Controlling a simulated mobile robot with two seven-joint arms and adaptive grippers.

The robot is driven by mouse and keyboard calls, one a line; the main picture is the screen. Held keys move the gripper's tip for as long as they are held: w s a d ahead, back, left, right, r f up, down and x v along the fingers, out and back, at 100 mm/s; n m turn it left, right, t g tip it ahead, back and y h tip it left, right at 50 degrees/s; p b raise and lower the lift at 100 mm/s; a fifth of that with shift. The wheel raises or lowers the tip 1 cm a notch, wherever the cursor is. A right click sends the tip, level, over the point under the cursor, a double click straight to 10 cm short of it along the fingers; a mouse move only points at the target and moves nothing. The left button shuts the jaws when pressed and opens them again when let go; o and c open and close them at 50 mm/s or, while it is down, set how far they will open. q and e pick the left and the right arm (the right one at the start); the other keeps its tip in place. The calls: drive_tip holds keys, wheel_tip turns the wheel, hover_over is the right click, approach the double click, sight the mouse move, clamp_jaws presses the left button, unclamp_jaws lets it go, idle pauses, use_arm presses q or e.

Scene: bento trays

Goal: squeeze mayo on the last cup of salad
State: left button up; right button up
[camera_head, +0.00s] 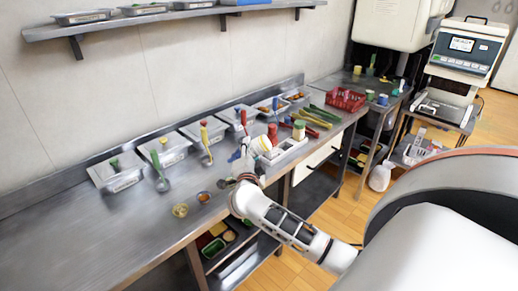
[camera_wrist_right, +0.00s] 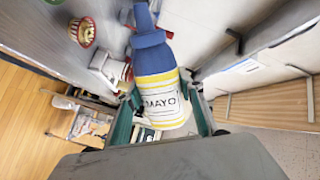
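The mayo bottle (camera_wrist_right: 160,85) is white with yellow bands, a blue collar and a blue nozzle. In the right wrist view it lies between the two green fingers of my right gripper (camera_wrist_right: 162,122), which look closed on its sides. In the head view the right gripper (camera_head: 246,178) is over the counter's front part, and the bottle is hard to make out among other things there. A small clear cup (camera_head: 180,210) with yellowish contents and a cup with orange contents (camera_head: 203,197) stand on the counter, left of the gripper. My left gripper is not in view.
Several metal trays (camera_head: 116,179) line the back of the steel counter (camera_head: 75,235). A white caddy (camera_head: 288,148) with bottles stands right of my right gripper. A red basket (camera_head: 345,98) is farther right. The counter's left part is clear.

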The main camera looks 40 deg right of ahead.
drive_tip(key=a+n, duration=0.1)
drive_tip(key=n, duration=0.1)
drive_tip(key=w+n, duration=0.1)
drive_tip(key=shift+w+a+n, duration=0.25)
drive_tip(key=shift+a+n, duration=0.15)
drive_tip(key=shift+a+f+n, duration=0.1)
drive_tip(key=shift+f+n, duration=0.2)
drive_tip(key=shift+f, duration=1.25)
drive_tip(key=c, duration=0.5)
drive_tip(key=shift+s+a, duration=0.1)
drive_tip(key=shift+s, duration=0.05)
drive_tip(key=shift+s+a, duration=0.1)
